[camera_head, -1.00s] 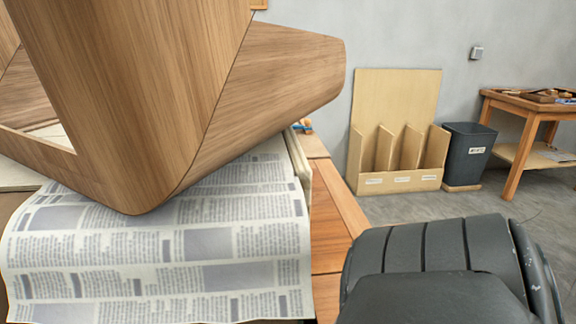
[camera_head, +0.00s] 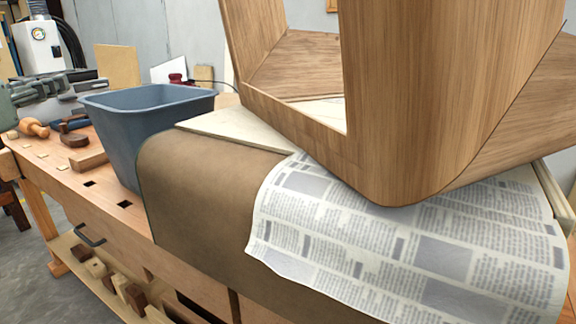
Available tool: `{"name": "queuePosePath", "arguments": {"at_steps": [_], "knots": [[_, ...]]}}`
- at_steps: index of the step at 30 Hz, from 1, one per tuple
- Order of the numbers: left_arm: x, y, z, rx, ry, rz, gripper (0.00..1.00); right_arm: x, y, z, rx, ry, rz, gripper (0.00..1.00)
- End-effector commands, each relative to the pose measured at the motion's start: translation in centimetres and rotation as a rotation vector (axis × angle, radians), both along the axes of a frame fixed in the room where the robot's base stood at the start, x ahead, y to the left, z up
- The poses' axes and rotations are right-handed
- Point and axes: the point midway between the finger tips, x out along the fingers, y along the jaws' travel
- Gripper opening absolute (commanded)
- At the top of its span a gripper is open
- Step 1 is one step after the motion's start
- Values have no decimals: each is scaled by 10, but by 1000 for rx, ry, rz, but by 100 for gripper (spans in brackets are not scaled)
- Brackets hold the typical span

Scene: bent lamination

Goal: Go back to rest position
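My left gripper (camera_head: 72,86) is at the far left, above the back of the workbench and left of the blue-grey bin. It is small and seen side-on, so I cannot tell how far its fingers are apart. Nothing is clearly seen in it. My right gripper is out of view. The large bent wooden lamination (camera_head: 415,110) stands on the bench at the right, its rounded corner over a sheet of newspaper (camera_head: 400,245). The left gripper is well apart from it.
The blue-grey bin (camera_head: 150,125) stands on the workbench (camera_head: 110,205) beside a brown cover (camera_head: 205,200) draped over the front edge. Hand tools (camera_head: 72,130) lie at the bench's left end. Wooden blocks (camera_head: 120,285) sit on the lower shelf. Grey floor (camera_head: 25,260) is clear at left.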

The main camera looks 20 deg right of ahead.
Motion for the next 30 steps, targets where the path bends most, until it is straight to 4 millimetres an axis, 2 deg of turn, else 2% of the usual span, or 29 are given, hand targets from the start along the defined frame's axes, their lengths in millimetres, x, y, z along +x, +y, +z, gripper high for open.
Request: {"name": "queuePosePath", "arguments": {"at_steps": [13, 17, 20, 23, 25, 29, 30], "knots": [[0, 0, 0, -1, 0, 1, 29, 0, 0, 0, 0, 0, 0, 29], [11, 5, -19, -78, 56, 15, 29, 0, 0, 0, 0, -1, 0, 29], [31, 14, -64, -259, 177, 52, 29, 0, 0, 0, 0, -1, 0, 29], [52, 30, -132, -512, 335, 130, 29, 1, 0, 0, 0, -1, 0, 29], [61, 42, -184, -695, 439, 203, 29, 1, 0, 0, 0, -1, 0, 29], [63, 63, -282, -1005, 598, 363, 29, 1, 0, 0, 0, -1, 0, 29], [60, 69, -312, -1094, 639, 417, 29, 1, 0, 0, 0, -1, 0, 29]]}}
